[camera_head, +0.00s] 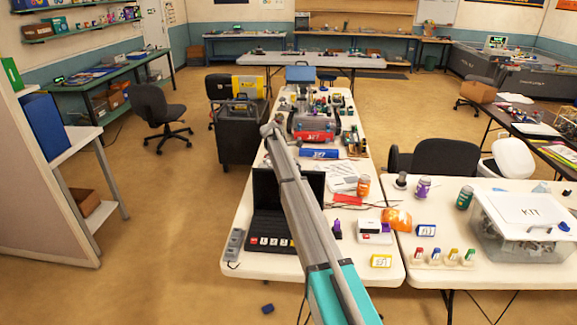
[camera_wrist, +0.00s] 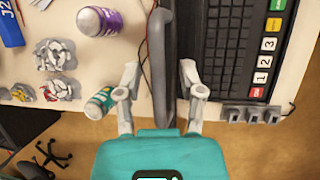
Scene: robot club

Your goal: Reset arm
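My gripper (camera_wrist: 158,75) shows in the wrist view with its two grey fingers spread apart. A grey bar-like edge (camera_wrist: 160,60) runs between the fingers; I cannot tell whether it touches them, and nothing appears clamped. The black laptop (camera_wrist: 225,45) lies just right of the fingers. In the head view my grey and teal arm stretches over the table and covers part of the laptop (camera_head: 262,217). My gripper cannot be made out in the head view.
A power strip (camera_wrist: 252,114) sits beside the laptop. The right table holds a KIT bin (camera_head: 530,235). Open floor (camera_head: 160,215) lies left.

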